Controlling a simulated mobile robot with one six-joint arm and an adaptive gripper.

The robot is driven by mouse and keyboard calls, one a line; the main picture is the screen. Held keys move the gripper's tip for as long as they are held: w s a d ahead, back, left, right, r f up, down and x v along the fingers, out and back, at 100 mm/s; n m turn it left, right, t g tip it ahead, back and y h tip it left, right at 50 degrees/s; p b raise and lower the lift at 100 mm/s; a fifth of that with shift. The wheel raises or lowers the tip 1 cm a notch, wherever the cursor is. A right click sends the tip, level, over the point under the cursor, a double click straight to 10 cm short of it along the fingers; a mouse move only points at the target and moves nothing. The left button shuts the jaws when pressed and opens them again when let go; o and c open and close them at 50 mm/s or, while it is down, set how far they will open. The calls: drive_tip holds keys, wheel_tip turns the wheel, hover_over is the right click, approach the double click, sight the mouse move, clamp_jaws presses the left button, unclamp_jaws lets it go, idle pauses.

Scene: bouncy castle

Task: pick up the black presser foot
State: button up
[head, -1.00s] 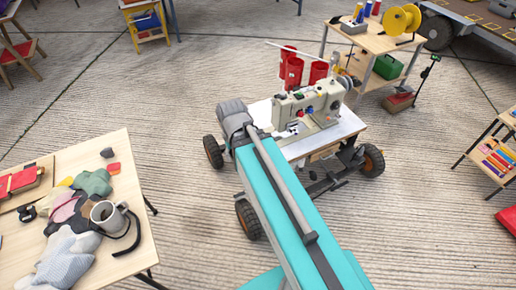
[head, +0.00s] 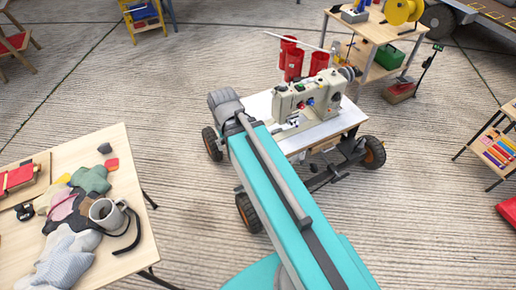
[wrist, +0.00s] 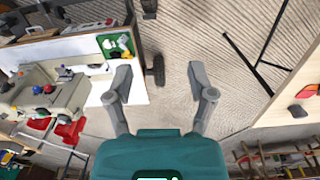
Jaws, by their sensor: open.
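My gripper (wrist: 160,78) is open and empty in the wrist view, its two fingers spread above the ground. A cream sewing machine (wrist: 58,95) stands on a white-topped table (wrist: 85,48) to the left of the fingers. In the head view the machine (head: 308,97) stands on the same table (head: 341,124). A small green tray (wrist: 104,38) on the table holds white and dark small parts. They are too small for me to single out the black presser foot. Small dark pieces also show beside the machine. In the head view my arm hides part of the table and my gripper.
Red containers (head: 292,62) stand behind the machine. A cart with a yellow spool (head: 402,11) is at the back right. Ribbed ground (head: 430,200) is open on the right.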

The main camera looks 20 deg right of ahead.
drive_tip(key=w+d+f+m+h+b, duration=0.3)
drive_tip(key=w+f+b, duration=0.5)
drive_tip(key=f+b, duration=0.4)
drive_tip(key=w+d+f+m+h+b, duration=0.3)
drive_tip(key=w+f+m+h+b, duration=0.3)
drive_tip(key=f+b, duration=0.7)
drive_tip(key=w+d+f+m+h+b, duration=0.3)
drive_tip(key=w+f+m+b, duration=0.5)
drive_tip(key=b, duration=1.6)
wheel_tip(320, 180, down, 5)
drive_tip(key=w+h, duration=0.1)
drive_tip(key=w, duration=0.2)
drive_tip(key=shift+f+h, duration=0.15)
drive_tip(key=shift+h, duration=0.15)
drive_tip(key=shift+s, duration=0.1)
drive_tip(key=b+x, duration=0.3)
drive_tip(key=x, duration=0.4)
drive_tip(key=shift+d+f, duration=0.25)
drive_tip(key=shift+w+d+b, duration=0.2)
drive_tip(key=shift+d+b, duration=0.1)
drive_tip(key=shift+d, duration=0.15)
drive_tip(key=shift+d+f, duration=0.1)
